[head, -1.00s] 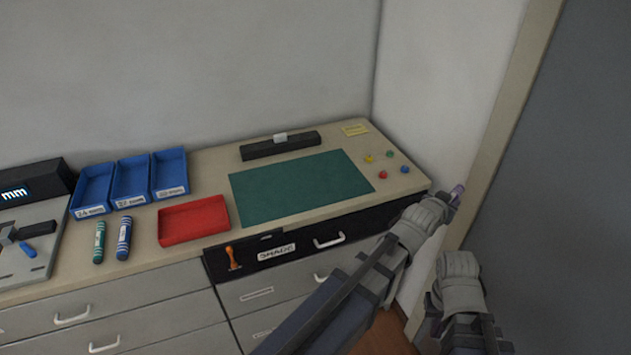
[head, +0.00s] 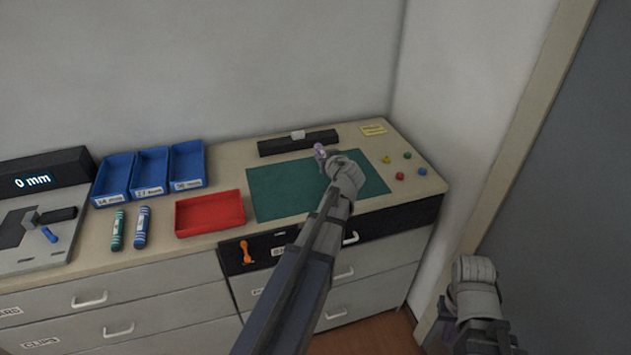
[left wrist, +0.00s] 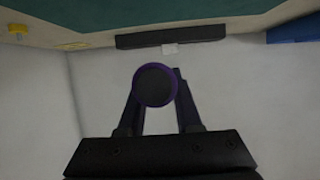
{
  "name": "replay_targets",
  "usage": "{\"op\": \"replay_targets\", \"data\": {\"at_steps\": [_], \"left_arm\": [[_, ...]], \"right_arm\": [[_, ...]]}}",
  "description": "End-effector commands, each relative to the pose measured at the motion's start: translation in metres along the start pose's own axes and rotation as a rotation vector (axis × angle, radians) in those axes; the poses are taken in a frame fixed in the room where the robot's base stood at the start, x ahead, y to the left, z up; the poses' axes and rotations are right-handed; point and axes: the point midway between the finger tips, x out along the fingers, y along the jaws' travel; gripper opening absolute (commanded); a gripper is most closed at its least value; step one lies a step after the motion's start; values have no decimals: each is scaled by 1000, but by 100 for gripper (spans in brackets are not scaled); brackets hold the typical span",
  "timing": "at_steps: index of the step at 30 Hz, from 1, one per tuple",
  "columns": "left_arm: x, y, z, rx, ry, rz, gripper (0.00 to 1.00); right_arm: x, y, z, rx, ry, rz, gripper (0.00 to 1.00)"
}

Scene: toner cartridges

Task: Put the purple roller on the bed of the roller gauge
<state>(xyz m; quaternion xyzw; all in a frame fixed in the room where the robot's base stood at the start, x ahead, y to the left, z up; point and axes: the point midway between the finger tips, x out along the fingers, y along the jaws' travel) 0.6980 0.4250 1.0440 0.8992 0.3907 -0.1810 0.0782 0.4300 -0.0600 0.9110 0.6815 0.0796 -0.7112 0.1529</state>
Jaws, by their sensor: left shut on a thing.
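The purple roller (head: 319,150) is held in my left gripper (head: 328,159) above the green mat. In the left wrist view the roller (left wrist: 155,85) appears end-on, a dark disc with a purple rim between the fingers (left wrist: 160,105). The roller gauge (head: 30,255) stands at the far left of the worktop. It has a grey base, a dark bed, a blue-handled lever and a display reading 0 mm. My left gripper is far to the right of it. My right gripper (head: 473,275) is low at the right, away from the worktop; its fingers cannot be made out.
Three blue labelled bins (head: 150,185) stand behind a green roller (head: 117,230) and a blue roller (head: 141,227). A red tray (head: 209,229) sits between these and the green mat (head: 275,200). A black bar (head: 298,142) lies behind the mat; small coloured pins (head: 400,176) lie right.

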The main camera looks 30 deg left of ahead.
Motion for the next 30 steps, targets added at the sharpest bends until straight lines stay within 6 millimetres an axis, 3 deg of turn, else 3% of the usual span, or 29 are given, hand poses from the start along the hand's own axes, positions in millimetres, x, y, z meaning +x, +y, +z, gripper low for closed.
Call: {"op": "replay_targets", "data": {"at_steps": [3, 10, 22, 30], "left_arm": [[6, -13, -4, -15, 4, -36, 0], [8, -16, 0, -19, 5, -44, 0], [29, -15, 50, -18, 4, -42, 0], [31, -15, 55, -18, 4, -41, 0]], "right_arm": [[0, 0, 0, 0, 0, 0, 0], [4, 0, 0, 0, 0, 0, 0], [58, -6, -3, 0, 0, 0, 0], [63, -6, -4, 0, 0, 0, 0]]}}
